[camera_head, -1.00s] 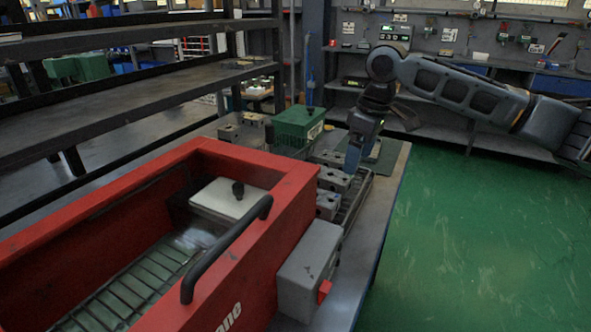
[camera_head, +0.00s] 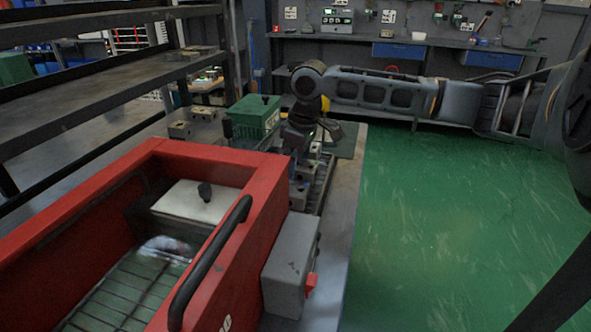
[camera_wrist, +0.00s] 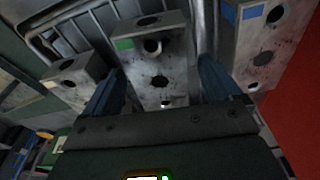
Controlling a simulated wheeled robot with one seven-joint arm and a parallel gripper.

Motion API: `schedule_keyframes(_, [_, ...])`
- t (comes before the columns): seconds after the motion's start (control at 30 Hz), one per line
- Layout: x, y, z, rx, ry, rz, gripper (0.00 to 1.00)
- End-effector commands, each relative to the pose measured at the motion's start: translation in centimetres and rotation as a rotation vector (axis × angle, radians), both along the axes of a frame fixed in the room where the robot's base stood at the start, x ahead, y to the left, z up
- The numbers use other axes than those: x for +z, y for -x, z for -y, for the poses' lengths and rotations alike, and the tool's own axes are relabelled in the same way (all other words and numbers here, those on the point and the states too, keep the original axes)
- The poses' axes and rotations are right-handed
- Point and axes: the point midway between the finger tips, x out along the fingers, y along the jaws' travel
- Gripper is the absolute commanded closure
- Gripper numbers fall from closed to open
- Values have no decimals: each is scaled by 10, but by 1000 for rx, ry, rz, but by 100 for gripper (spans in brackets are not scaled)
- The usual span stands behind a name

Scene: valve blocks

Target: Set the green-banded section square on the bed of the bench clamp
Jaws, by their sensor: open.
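The green-banded section (camera_wrist: 155,62) is a grey metal block with round holes and a green patch near one edge. In the wrist view it lies between the two blue fingers of my gripper (camera_wrist: 160,68). The fingers stand apart, one on each side of the block; I cannot tell whether they touch it. In the head view my gripper (camera_head: 298,150) is down over the row of blocks, and my wrist hides its fingers and the green-banded section. I cannot make out the bench clamp in either view.
A blue-banded block (camera_wrist: 262,38) is close on the right, and a pale-banded block (camera_wrist: 72,82) on the left. The blocks sit in a wire rack (camera_head: 324,187). A red washer tub (camera_head: 262,190) stands in front; a green box (camera_head: 252,113) stands to the left.

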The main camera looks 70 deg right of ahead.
Motion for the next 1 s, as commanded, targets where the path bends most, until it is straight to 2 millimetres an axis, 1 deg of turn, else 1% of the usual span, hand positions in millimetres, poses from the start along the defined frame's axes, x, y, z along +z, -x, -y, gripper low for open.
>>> schedule_keyframes(0.1, [-4,-1,0,0,0,0,8])
schedule_keyframes(0.27, [-4,-1,0,0,0,0,8])
schedule_keyframes(1.0, [-4,-1,0,0,-1,0,78])
